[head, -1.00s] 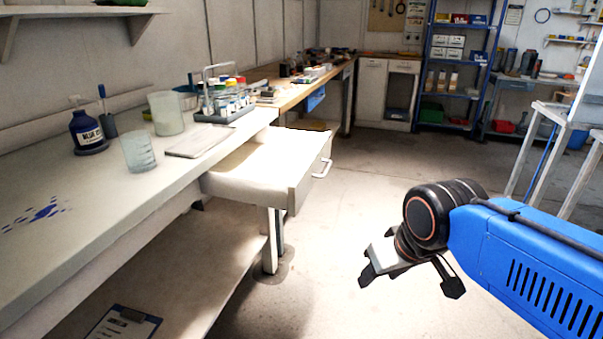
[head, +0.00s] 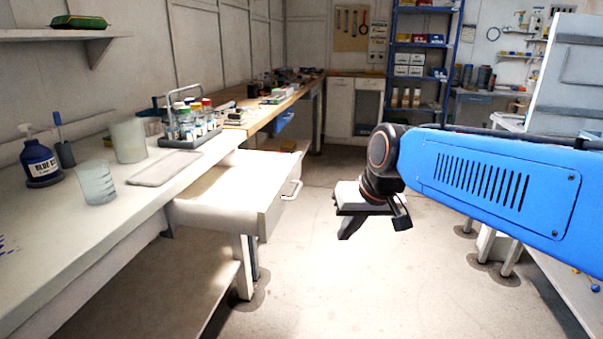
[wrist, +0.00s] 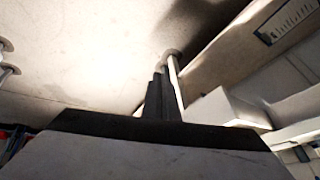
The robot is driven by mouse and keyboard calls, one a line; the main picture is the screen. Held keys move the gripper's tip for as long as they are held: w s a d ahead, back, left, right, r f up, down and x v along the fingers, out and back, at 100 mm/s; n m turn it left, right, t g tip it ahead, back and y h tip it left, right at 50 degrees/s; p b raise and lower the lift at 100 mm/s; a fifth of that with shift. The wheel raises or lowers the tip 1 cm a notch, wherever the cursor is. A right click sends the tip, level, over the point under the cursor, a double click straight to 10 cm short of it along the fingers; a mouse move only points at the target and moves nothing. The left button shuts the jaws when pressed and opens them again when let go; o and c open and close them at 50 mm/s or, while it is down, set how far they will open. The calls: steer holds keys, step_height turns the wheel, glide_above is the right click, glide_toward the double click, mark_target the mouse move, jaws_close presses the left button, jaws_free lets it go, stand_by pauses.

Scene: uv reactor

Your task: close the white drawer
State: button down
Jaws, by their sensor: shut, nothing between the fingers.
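The white drawer (head: 272,212) hangs pulled out from under the left workbench, with a pale handle (head: 293,190) on its front. Its inside looks empty from here. My gripper (head: 347,230) is in the open floor space to the right of the drawer front, apart from the handle, and points down. In the wrist view my gripper's fingers (wrist: 158,97) are together with nothing between them. A white box-like shape right of the fingers, probably the drawer (wrist: 226,106), shows there too.
The workbench (head: 60,236) carries a blue bottle (head: 40,163), beakers (head: 96,183), a flat grey slab (head: 165,168) and a bottle rack (head: 190,130). A blue shelf rack (head: 420,60) stands at the back. White furniture is at right. The floor before the drawer is clear.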

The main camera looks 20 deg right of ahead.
steer(key=w+d+r+m+t, duration=0.1)
steer(key=w+d+r, duration=0.15)
steer(key=w, duration=0.55)
steer(key=w+d+r+m+y, duration=0.1)
steer(key=w+d+r, duration=0.15)
steer(key=w, duration=0.65)
steer(key=w+d+r+m+t, duration=0.1)
steer(key=w+r, duration=0.2)
steer(key=w, duration=0.5)
steer(key=w+a+f, duration=0.5)
steer(key=w+f, duration=0.3)
steer(key=shift+w+a+r, duration=0.1)
steer(key=shift+w, duration=0.05)
glide_above(239, 179)
